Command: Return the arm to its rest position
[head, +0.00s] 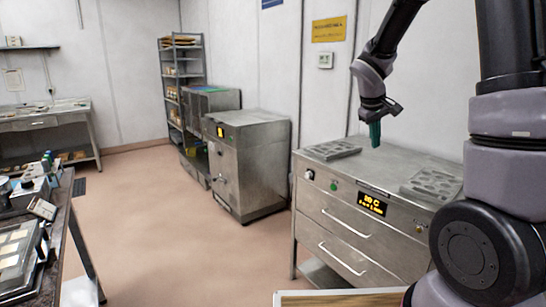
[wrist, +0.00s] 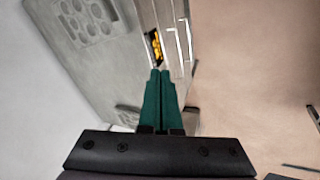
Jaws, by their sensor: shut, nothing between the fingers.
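My gripper (head: 375,132) hangs above the back of a steel cabinet with drawers (head: 345,226) in the head view, pointing down. Its green fingers are together and empty; they also show shut in the wrist view (wrist: 160,72). My dark and grey arm reaches in from the right of the head view. In the wrist view the cabinet top (wrist: 100,65) lies below the fingers, with its lit display (wrist: 155,47) just past the tips.
A grey mould plate (head: 331,150) lies at the cabinet's left end, and a mould with several cavities (head: 434,185) at its right. A steel machine (head: 246,165) stands beyond. A cluttered bench (head: 60,215) is at left. The floor (head: 150,230) between is clear.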

